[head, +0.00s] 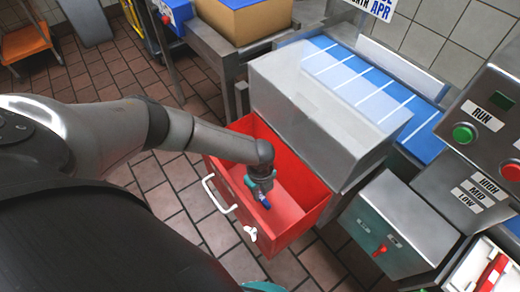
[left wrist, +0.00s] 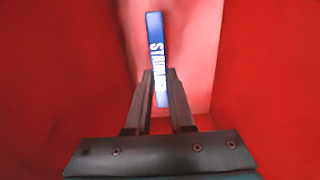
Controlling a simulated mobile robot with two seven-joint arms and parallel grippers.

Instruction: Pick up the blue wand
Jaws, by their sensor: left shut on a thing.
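The blue wand (left wrist: 155,40) is a long flat bar with white lettering. In the left wrist view it stands upright in the picture, with its lower end between the two fingers. My left gripper (left wrist: 160,88) is shut on that end. In the head view the gripper (head: 262,192) points down inside the open red drawer (head: 300,222), with a small blue end of the wand (head: 266,205) showing below it. I cannot tell whether the wand touches the drawer floor.
The red drawer's walls surround the gripper closely, and a white handle (head: 218,197) is on its front. A steel machine housing (head: 310,115) stands over its back. A control panel with green (head: 464,133) and red buttons and a box with a red lever (head: 380,250) are at right.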

